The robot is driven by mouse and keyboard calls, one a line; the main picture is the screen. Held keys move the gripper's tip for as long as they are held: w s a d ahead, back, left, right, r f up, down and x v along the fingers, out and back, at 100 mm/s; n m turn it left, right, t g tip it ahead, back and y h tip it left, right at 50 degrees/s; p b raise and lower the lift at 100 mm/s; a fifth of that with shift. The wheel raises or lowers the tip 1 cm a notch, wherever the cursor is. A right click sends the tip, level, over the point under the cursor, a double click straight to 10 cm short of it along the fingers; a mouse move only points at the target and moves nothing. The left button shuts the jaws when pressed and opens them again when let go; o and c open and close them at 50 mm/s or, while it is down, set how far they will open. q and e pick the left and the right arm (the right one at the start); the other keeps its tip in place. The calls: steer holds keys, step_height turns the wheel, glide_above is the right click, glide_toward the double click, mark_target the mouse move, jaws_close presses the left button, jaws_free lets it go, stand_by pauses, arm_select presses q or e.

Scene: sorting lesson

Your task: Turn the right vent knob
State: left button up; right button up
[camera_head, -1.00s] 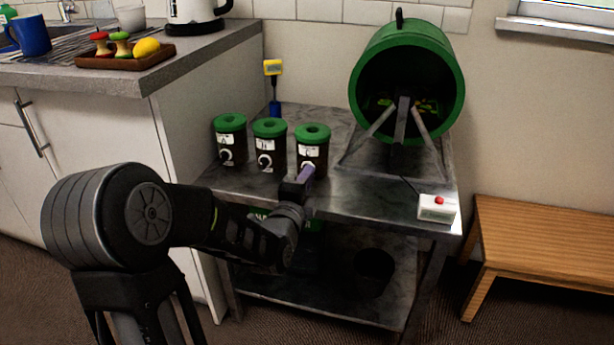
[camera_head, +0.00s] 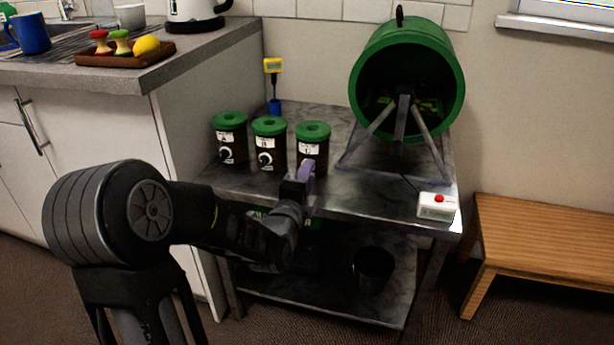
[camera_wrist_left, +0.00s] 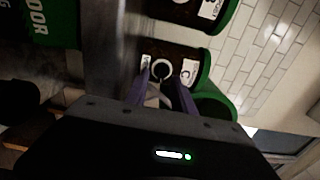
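Three dark canisters with green lids stand in a row on the metal table. The right canister (camera_head: 312,144) has a white label, and its vent knob is hidden behind my left gripper (camera_head: 307,170) in the head view. In the left wrist view, the white round knob (camera_wrist_left: 161,69) shows just beyond and between the two purple fingertips of my left gripper (camera_wrist_left: 163,82). The fingers are apart, one to each side of it; I cannot tell whether they touch it. The middle canister (camera_head: 269,142) and left canister (camera_head: 230,136) show white knobs. My right gripper is out of view.
A green drum (camera_head: 456,85) on a metal frame stands at the table's back right. A white box with a red button (camera_head: 437,206) sits at the front right corner. A yellow-topped tool (camera_head: 273,67) stands behind the canisters. A counter (camera_head: 200,48) rises at left.

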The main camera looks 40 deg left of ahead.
arm_select(q)
steer(key=shift+s, duration=0.1)
steer(key=p+v, duration=0.1)
steer(key=v, duration=0.3)
steer(key=shift+s+d+r, duration=0.1)
steer(key=shift+s+r, duration=0.05)
steer(key=shift+s, duration=0.1)
steer(key=b+v, duration=0.3)
steer(key=b, duration=0.6)
steer(key=shift+b, duration=0.3)
